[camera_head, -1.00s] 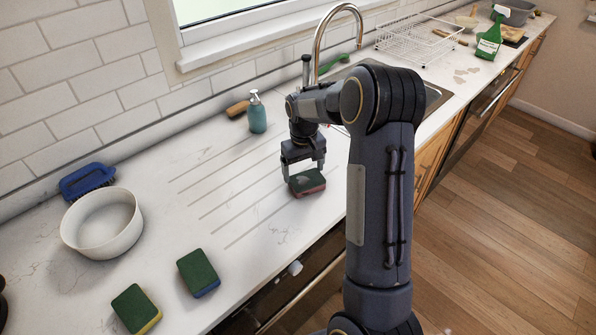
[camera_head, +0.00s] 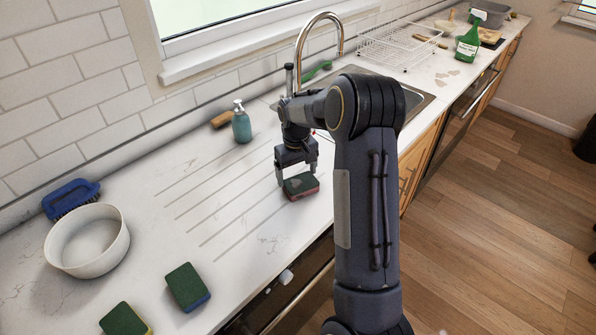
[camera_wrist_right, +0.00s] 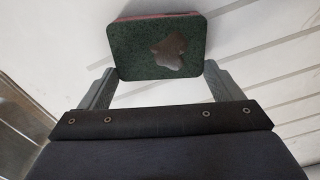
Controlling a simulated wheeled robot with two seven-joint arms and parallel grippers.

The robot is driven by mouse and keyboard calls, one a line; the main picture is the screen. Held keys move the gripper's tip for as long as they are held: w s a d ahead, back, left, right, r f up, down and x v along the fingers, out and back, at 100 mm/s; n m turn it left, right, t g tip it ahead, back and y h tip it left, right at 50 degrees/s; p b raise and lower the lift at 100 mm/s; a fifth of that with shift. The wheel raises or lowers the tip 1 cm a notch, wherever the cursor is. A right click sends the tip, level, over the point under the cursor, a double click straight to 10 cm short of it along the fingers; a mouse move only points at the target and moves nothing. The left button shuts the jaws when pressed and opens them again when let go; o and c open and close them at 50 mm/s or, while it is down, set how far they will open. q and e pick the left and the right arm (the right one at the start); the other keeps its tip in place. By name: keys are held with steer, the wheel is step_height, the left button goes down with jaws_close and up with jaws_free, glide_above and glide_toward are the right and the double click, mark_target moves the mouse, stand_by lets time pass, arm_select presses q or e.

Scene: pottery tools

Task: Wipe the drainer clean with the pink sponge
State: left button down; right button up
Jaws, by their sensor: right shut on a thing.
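The pink sponge (camera_head: 300,187) has a dark green top with a pale brownish patch and a pink-red lower layer. In the right wrist view the sponge (camera_wrist_right: 160,48) sits between the two fingers. My right gripper (camera_head: 297,175) is shut on it, pointing down, and holds it at or just above the counter; contact cannot be told. The drainer (camera_head: 212,195) is the grooved white counter area, and the sponge is at its right end. The gripper (camera_wrist_right: 158,74) also shows in the wrist view. My left gripper is not in view.
A soap bottle (camera_head: 241,125) and a wooden-backed brush (camera_head: 221,120) stand behind the drainer. A white bowl (camera_head: 88,242), a blue brush (camera_head: 70,196), a blue sponge (camera_head: 187,287) and a yellow sponge (camera_head: 125,319) are at left. The faucet (camera_head: 299,50) rises behind my arm.

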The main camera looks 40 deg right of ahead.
steer(key=shift+s+a+f+b, duration=0.1)
steer(key=shift+s+a+b, duration=0.1)
steer(key=shift+a, duration=1.25)
steer(key=shift+s+a+b, duration=0.1)
steer(key=shift+s+a, duration=0.1)
steer(key=shift+a, duration=1.25)
steer(key=shift+w+d+p, duration=0.25)
steer(key=shift+d, duration=1.35)
steer(key=shift+w+d+p, duration=0.2)
steer(key=shift+d, duration=1.35)
steer(key=shift+a, duration=0.15)
steer(key=shift+s+a, duration=0.15)
steer(key=shift+a, duration=0.6)
steer(key=shift+s+a, duration=0.1)
steer(key=shift+a, duration=0.65)
